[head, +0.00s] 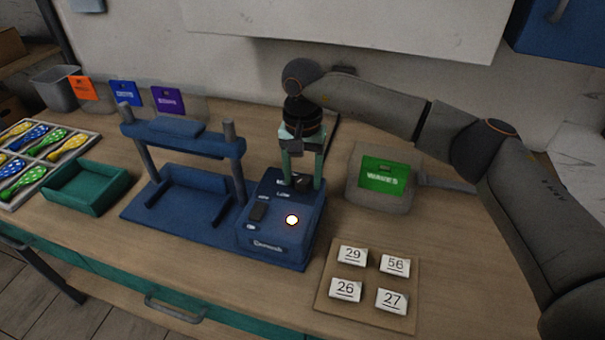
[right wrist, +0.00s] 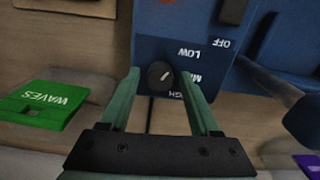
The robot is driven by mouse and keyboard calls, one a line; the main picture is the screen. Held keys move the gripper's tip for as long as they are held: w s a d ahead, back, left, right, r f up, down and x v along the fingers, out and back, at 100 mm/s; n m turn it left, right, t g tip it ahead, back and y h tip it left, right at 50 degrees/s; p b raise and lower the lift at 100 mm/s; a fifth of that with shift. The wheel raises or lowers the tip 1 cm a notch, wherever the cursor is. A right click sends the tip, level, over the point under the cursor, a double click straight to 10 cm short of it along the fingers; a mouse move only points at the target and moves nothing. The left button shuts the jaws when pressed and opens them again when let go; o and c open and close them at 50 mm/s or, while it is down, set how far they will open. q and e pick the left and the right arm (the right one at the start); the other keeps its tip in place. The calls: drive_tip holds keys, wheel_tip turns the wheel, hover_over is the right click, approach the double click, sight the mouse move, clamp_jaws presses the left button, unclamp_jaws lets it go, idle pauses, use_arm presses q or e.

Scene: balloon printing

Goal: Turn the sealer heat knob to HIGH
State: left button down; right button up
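The blue sealer (head: 279,244) stands mid-table, with a lit round light on its top panel. Its dark heat knob (right wrist: 160,74) shows in the right wrist view beside the labels LOW, MID and HIGH, the last partly covered by a finger. The knob's white mark slants toward the LOW side. In the head view the knob (head: 303,182) is partly hidden by the fingers. My right gripper (head: 302,178) points down over the knob. Its green fingers are apart, one on each side of the knob, with visible gaps. My left gripper is not in view.
The sealer's press frame (head: 185,137) rises to the left of the knob. A dark switch (head: 258,211) is near the knob. A green WAVES packet (head: 385,175) and a board of number cards (head: 365,311) lie to the right. A green tray (head: 85,193) is at left.

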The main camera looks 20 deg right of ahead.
clamp_jaws()
drive_tip(key=shift+m, duration=0.3)
idle(0.3)
drive_tip(key=m+b, duration=0.1)
drive_tip(key=m, duration=0.3)
drive_tip(key=shift+m, duration=0.3)
drive_tip(key=m, duration=0.6)
drive_tip(key=shift+w, duration=0.1)
drive_tip(key=m, duration=0.6)
drive_tip(key=shift+m+b, duration=0.3)
drive_tip(key=m, duration=0.6)
drive_tip(key=shift+w, duration=0.1)
drive_tip(key=shift+o, duration=1.1)
unclamp_jaws()
